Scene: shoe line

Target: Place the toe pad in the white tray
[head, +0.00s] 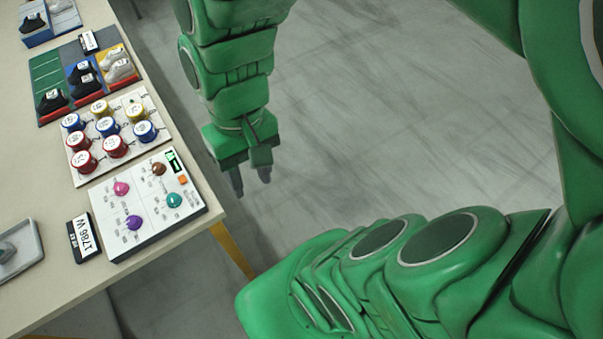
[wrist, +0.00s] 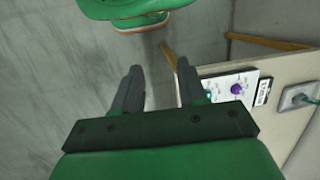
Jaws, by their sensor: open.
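My gripper (head: 251,177) hangs open and empty over the floor, just right of the table edge. A pale grey-white tray (head: 39,243) lies on the table at the left edge of the head view, partly cut off. A small grey-green piece (head: 6,252) lies in it; I cannot tell whether it is the toe pad. The tray also shows at the right of the wrist view (wrist: 286,96), with a teal piece (wrist: 311,100) in it. No other toe pad is identifiable.
On the table (head: 50,295), a white board with coloured knobs (head: 150,225) lies near the edge, beside a black-and-white label (head: 84,238). Behind it are a board of coloured cylinders (head: 85,178) and trays with shoes (head: 84,76). Floor right of the table is clear.

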